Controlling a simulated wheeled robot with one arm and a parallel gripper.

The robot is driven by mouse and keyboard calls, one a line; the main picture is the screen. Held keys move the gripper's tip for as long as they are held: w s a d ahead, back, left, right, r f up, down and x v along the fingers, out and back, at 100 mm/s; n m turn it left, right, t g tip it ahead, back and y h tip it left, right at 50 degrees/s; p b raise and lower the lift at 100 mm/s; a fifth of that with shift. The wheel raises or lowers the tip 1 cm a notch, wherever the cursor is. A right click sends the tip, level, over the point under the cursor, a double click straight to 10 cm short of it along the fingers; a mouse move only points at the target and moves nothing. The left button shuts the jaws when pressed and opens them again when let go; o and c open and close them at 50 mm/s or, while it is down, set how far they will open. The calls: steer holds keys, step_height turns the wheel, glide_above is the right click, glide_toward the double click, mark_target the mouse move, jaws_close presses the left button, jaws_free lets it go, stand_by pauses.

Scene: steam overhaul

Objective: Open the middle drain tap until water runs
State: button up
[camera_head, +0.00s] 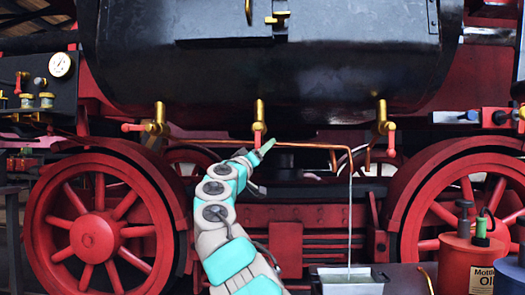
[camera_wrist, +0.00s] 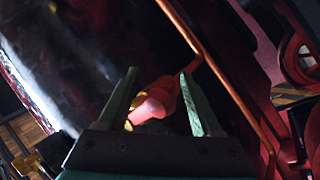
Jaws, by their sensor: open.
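The middle drain tap (camera_head: 259,112) is a brass fitting under the black boiler, with a red handle (camera_head: 258,132) below it. My gripper (camera_head: 268,146) is just below and right of this handle. In the wrist view the two green fingers (camera_wrist: 160,76) stand apart, with the rounded red handle end (camera_wrist: 151,106) between them and brass beside it. I cannot tell whether either finger touches the handle. A thin pale stream of water (camera_head: 350,225) falls from the copper pipe (camera_head: 300,145) into a grey metal tray (camera_head: 350,288).
Similar brass taps with red handles are at the left (camera_head: 158,118) and right (camera_head: 383,116). Red spoked wheels (camera_head: 95,236) flank my arm. A red oil can (camera_head: 465,260) stands at lower right. The copper pipe (camera_wrist: 235,95) runs close beside the fingers.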

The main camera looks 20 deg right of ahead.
steer(key=b+v, duration=0.2)
steer(key=v, duration=0.5)
steer(key=shift+s+a+b, duration=0.25)
steer(key=shift+b, duration=0.05)
steer(key=shift+d+f, duration=0.1)
steer(key=shift+f, duration=0.05)
stand_by(0.4)
